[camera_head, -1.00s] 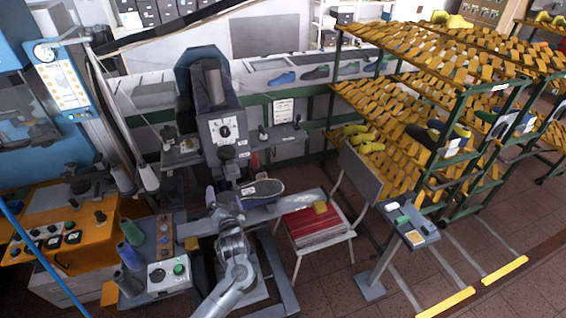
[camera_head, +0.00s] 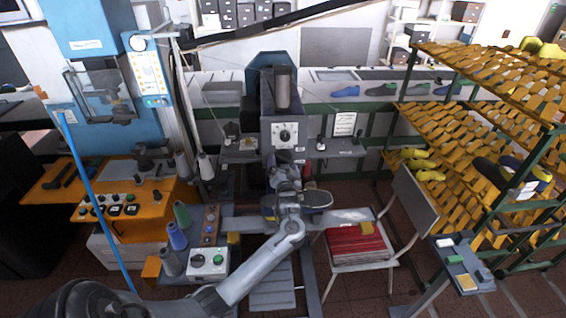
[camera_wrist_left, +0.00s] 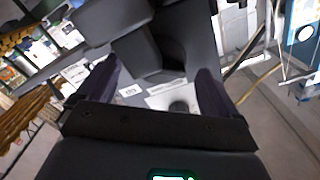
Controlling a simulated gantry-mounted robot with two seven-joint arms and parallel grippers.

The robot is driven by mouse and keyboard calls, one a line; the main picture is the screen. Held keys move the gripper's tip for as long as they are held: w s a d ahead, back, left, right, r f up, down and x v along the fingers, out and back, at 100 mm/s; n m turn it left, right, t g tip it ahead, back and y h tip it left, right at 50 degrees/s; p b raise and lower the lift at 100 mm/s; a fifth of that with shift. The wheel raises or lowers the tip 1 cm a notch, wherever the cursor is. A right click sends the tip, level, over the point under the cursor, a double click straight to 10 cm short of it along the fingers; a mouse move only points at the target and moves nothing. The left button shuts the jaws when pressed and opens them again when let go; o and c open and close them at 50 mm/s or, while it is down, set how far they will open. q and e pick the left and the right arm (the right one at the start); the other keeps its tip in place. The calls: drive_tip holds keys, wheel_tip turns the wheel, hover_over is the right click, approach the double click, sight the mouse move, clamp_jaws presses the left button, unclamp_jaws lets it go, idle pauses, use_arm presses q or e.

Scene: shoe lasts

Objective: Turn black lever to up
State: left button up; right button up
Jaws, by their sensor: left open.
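The grey machine (camera_head: 283,105) stands at the centre of the head view, with a round dial (camera_head: 285,135) on its front. A dark lever-like part (camera_head: 284,156) sits just below the dial; whether it is the black lever is unclear. My left gripper (camera_head: 284,174) is in front of the machine, close below that part. In the left wrist view, the fingers of my left gripper (camera_wrist_left: 156,85) are spread apart, with a dark machine part (camera_wrist_left: 165,45) beyond and between them. Contact cannot be told. My right gripper is not in view.
A shoe last (camera_head: 316,199) is right of my left gripper. A chair with red material (camera_head: 355,243) and racks of yellow holders (camera_head: 480,130) stand at the right.

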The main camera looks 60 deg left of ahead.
use_arm(q)
drive_tip(key=shift+x, duration=0.85)
drive_tip(key=c, duration=1)
drive_tip(key=shift+c, duration=0.2)
